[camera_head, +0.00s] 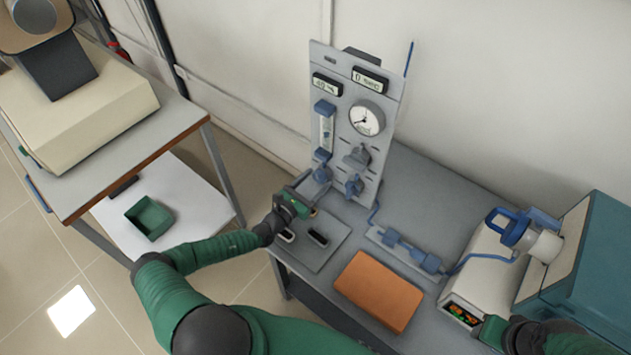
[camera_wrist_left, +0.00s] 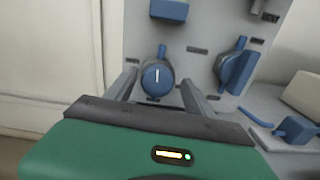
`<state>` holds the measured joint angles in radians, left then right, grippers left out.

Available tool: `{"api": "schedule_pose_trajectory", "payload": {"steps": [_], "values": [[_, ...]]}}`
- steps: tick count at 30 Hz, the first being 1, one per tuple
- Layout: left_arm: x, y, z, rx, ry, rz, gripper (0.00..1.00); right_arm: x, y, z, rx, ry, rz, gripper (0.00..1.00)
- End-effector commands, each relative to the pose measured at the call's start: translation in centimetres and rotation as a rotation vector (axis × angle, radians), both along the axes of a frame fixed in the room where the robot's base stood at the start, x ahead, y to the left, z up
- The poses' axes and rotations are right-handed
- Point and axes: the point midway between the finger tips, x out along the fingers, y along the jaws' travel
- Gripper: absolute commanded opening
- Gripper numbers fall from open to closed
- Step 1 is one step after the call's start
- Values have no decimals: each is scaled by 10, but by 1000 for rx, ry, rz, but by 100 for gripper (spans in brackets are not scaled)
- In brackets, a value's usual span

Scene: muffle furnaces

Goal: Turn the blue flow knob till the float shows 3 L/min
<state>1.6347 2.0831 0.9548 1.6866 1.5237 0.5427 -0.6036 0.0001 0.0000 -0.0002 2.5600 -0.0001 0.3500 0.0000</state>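The blue flow knob (camera_head: 322,174) is at the lower left of the grey gas panel (camera_head: 343,142), below the clear float tube (camera_head: 327,130). In the left wrist view the knob (camera_wrist_left: 157,77) faces me with its white mark upright. The float and scale are too small to read. My left gripper (camera_head: 302,187) is in front of the knob. Its two fingers (camera_wrist_left: 158,92) are open, one on each side of the knob, with gaps visible; contact cannot be told. My right gripper (camera_head: 492,331) is at the lower right by the white device, its fingers unclear.
The panel also carries a round gauge (camera_head: 366,118), two displays and two more valves (camera_head: 356,156). An orange block (camera_head: 378,291) and a blue-fitted tube line (camera_head: 410,250) lie on the bench. A teal furnace (camera_head: 600,270) stands right. A green tray (camera_head: 149,218) is at left.

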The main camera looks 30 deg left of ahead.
Motion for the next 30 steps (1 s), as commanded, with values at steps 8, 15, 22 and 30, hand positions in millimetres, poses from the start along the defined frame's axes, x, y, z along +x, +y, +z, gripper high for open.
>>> {"api": "schedule_pose_trajectory", "payload": {"steps": [8,15,22,30], "values": [[0,1,-1,0,1,0,24,0,0,0,0,0,0,36],[0,2,0,-6,3,1,2,0,0,2,0,0,0,36],[0,1,1,-162,18,0,2,0,0,19,0,0,0,36],[-1,2,-2,-190,19,1,2,0,0,18,0,0,0,36]]}}
